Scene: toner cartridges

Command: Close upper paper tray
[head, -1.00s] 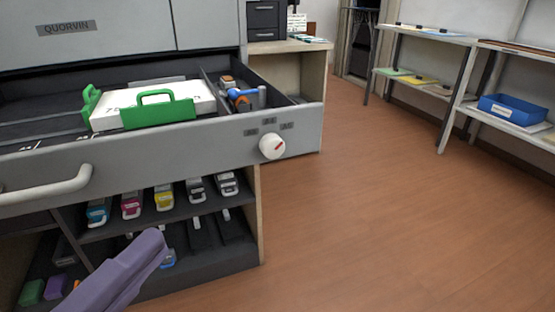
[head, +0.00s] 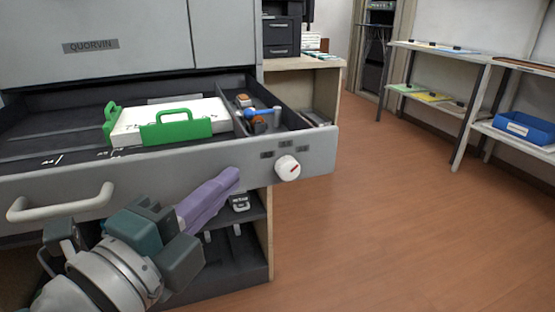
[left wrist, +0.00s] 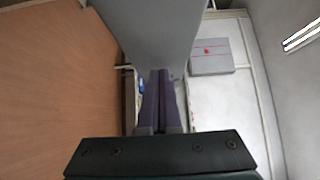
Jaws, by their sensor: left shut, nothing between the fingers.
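The upper paper tray (head: 215,168) is a wide grey drawer pulled out of the printer, with a light handle (head: 60,203) on its front at left and a round white dial (head: 287,168) at right. It holds a white paper stack (head: 185,112) between green guides (head: 176,128). My left gripper (head: 232,178) is shut and empty, its purple fingers slanting up in front of the drawer face, left of the dial. Whether they touch it, I cannot tell. The left wrist view shows the closed fingers (left wrist: 161,85) beneath a grey surface. My right gripper is not in view.
Open shelves (head: 240,250) with cartridges stand below the drawer, partly hidden by my arm. Small parts (head: 255,118) lie in the drawer's right compartment. A wooden floor (head: 400,220) is clear to the right. Wall shelves with a blue bin (head: 525,128) stand far right.

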